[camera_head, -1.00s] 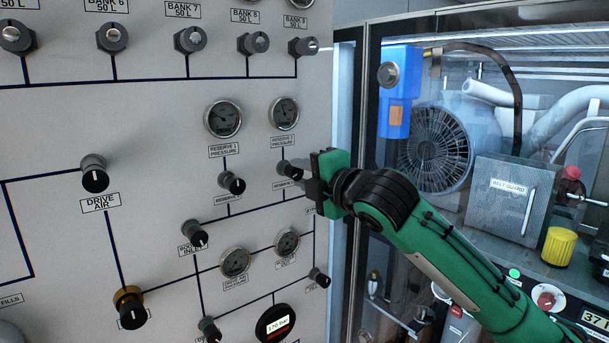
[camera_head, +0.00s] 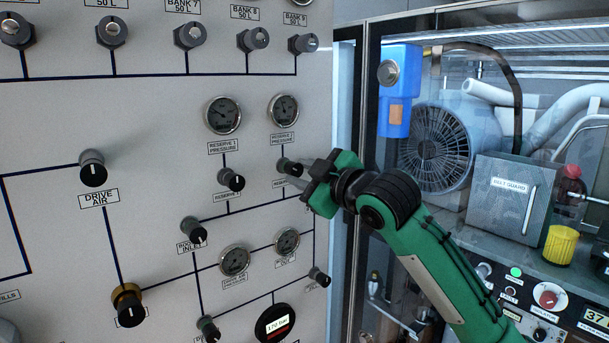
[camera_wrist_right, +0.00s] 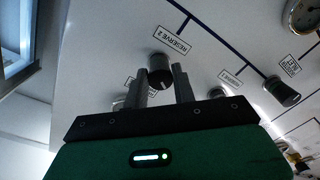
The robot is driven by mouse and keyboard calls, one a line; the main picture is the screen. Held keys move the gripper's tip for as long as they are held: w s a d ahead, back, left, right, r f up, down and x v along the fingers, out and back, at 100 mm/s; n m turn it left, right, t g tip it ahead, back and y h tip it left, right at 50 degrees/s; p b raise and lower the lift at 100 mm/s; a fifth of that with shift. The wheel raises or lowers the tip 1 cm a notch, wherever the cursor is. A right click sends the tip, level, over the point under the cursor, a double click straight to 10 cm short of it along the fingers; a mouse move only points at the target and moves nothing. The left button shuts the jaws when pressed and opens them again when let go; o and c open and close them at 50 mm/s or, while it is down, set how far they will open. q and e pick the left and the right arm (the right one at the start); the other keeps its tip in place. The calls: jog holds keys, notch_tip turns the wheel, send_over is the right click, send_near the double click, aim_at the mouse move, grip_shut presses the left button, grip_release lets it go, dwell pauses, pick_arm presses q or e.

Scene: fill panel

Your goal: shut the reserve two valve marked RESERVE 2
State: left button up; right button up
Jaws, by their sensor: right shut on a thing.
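The RESERVE 2 valve (camera_head: 284,165) is a small dark round knob on the grey panel, below the reserve 2 pressure gauge (camera_head: 284,110). My green right gripper (camera_head: 294,169) reaches it from the right and is shut on the knob. In the right wrist view the two grey fingers stand on either side of the knob (camera_wrist_right: 160,70). The RESERVE 2 label (camera_wrist_right: 171,39) is readable there. My left gripper is out of view.
The RESERVE 1 valve (camera_head: 231,180) sits close to the left, under its own gauge (camera_head: 223,115). Other knobs and gauges are below. A glass-fronted compressor cabinet (camera_head: 374,110) stands right of the panel, behind my right arm.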

jog(key=m, duration=0.5)
jog(key=shift+r, duration=0.15)
jog(key=m, duration=0.6)
jog(key=shift+s+a+t, duration=0.1)
jog(key=shift+a+t, duration=0.05)
jog(key=shift+t, duration=0.15)
jog(key=shift+m+y, duration=0.3)
jog(key=o, duration=0.8)
jog(key=shift+o, duration=1)
jog(key=shift+a, duration=0.1)
